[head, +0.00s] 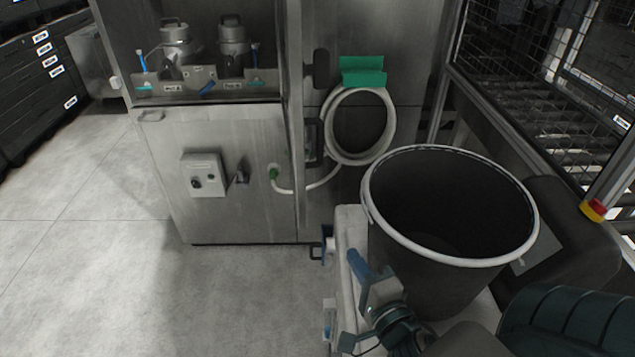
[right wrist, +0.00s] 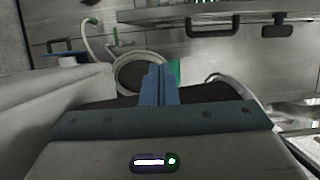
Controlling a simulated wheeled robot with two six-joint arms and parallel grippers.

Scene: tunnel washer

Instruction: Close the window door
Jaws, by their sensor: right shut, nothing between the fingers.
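The steel cabinet (head: 225,135) has an open upper bay with two metal canisters inside. No window pane shows clearly. An upright steel strip (head: 293,70) stands at the bay's right edge; I cannot tell whether it is the window door seen edge-on. A black handle (head: 314,140) sits beside that edge, lower down. My right gripper (head: 357,264) has its blue fingers together and empty, in front of the bucket's left side and well apart from the cabinet. Its shut fingers also show in the right wrist view (right wrist: 160,84). My left gripper is not visible.
A large dark bucket (head: 375,235) with a pale rim stands at right. A coiled white hose (head: 335,125) hangs on the steel wall under a green holder (head: 362,72). A wire-mesh cage (head: 515,45) is at far right. The floor (head: 100,260) at left is clear.

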